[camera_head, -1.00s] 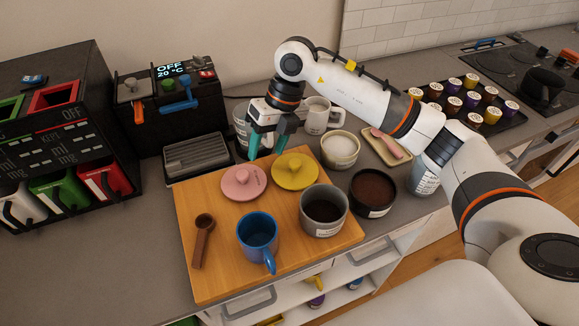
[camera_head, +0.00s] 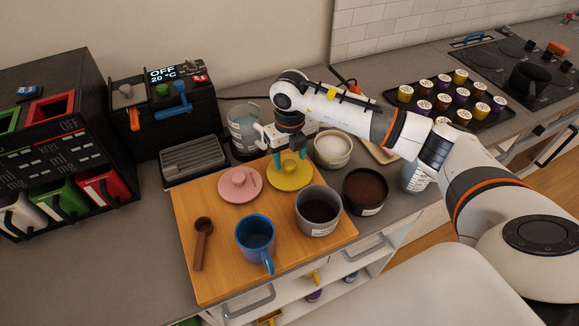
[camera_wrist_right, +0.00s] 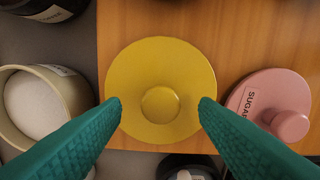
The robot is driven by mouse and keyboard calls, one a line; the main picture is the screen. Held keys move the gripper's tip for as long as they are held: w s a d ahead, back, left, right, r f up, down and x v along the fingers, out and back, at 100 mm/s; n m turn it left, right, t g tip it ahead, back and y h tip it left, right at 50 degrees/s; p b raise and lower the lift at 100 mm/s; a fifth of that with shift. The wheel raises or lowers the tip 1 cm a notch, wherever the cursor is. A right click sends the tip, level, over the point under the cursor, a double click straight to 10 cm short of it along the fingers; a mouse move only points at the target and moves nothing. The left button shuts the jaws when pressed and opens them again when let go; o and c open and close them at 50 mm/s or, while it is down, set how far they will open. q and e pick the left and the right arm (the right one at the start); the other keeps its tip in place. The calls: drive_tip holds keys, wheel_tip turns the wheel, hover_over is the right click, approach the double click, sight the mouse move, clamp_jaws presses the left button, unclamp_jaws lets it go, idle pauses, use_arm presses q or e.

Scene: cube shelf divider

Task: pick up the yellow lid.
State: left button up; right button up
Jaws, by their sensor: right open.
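The yellow lid (camera_head: 289,174) lies on the wooden board with its round knob up. It also shows in the right wrist view (camera_wrist_right: 160,62), where the knob sits between the two fingertips. My right gripper (camera_head: 289,160) is open above the lid, its green-blue fingers (camera_wrist_right: 160,106) on either side of the knob. The fingers hold nothing, and I cannot tell how far above the lid's surface the tips are. My left gripper is not in view.
A pink lid (camera_head: 240,184) labelled sugar lies close to the yellow lid on the wooden board (camera_head: 215,275). A grey canister (camera_head: 318,222), a blue mug (camera_head: 255,233) and a brown scoop (camera_head: 202,240) stand or lie near. A sugar bowl (camera_head: 333,149) is just off the board.

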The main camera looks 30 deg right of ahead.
sight(296, 173)
drive_tip(key=shift+f, duration=1.3)
clamp_jaws()
